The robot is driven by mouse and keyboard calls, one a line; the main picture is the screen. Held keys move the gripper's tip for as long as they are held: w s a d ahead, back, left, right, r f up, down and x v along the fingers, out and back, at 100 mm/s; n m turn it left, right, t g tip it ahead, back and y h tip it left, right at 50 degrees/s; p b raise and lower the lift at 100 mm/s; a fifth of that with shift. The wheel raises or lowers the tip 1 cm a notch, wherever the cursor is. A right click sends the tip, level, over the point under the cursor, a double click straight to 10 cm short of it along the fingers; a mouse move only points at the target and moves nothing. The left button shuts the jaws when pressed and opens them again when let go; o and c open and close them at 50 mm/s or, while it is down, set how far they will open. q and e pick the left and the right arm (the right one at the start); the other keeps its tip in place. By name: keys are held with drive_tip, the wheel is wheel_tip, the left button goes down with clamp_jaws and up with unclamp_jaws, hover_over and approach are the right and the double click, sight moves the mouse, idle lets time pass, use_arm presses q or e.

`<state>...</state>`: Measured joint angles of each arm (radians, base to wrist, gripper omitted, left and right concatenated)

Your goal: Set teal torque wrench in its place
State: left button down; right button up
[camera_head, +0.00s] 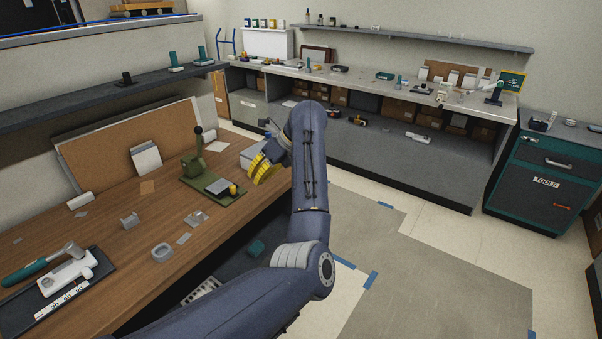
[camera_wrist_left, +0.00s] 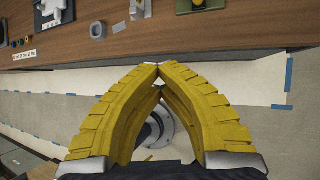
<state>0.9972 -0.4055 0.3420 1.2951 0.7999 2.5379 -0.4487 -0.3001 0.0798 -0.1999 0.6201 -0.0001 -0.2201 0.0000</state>
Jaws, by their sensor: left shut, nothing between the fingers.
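A teal-handled tool with a grey head (camera_head: 32,269), which looks like the torque wrench, lies at the front left of the wooden bench. Its head end is close to a white fixture (camera_head: 66,272) on a black board with a printed scale (camera_head: 84,288); I cannot tell whether they touch. The white fixture also shows at the top left of the left wrist view (camera_wrist_left: 18,18). My left gripper (camera_head: 259,172) has yellow fingers and is over the bench's right edge, well away from the tool. In the wrist view its fingertips (camera_wrist_left: 158,67) meet, empty. My right gripper is not in view.
A green press with a lever (camera_head: 197,165) stands on the wooden bench (camera_head: 150,215) left of my gripper. A grey ring (camera_head: 161,252) and small grey brackets lie nearer. A shelf (camera_head: 95,93) overhangs the bench's back. The floor to the right is clear.

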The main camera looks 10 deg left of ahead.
use_arm(q)
drive_tip(key=shift+w+d+f, duration=0.1)
drive_tip(key=shift+w+d, duration=0.15)
drive_tip(key=shift+d, duration=0.45)
drive_tip(key=shift+w+d+f, duration=0.1)
drive_tip(key=shift+w+d, duration=0.15)
drive_tip(key=shift+d, duration=0.45)
drive_tip(key=shift+w+d, duration=0.25)
drive_tip(key=shift+d, duration=0.45)
drive_tip(key=shift+w+d+y, duration=0.2)
drive_tip(key=shift+d+y, duration=0.1)
drive_tip(key=w+d, duration=0.3)
drive_tip(key=d, duration=0.3)
drive_tip(key=shift+d+g+y, duration=0.3)
drive_tip(key=shift+g+y, duration=0.1)
idle(0.4)
drive_tip(key=shift+f, duration=1.65)
idle(0.7)
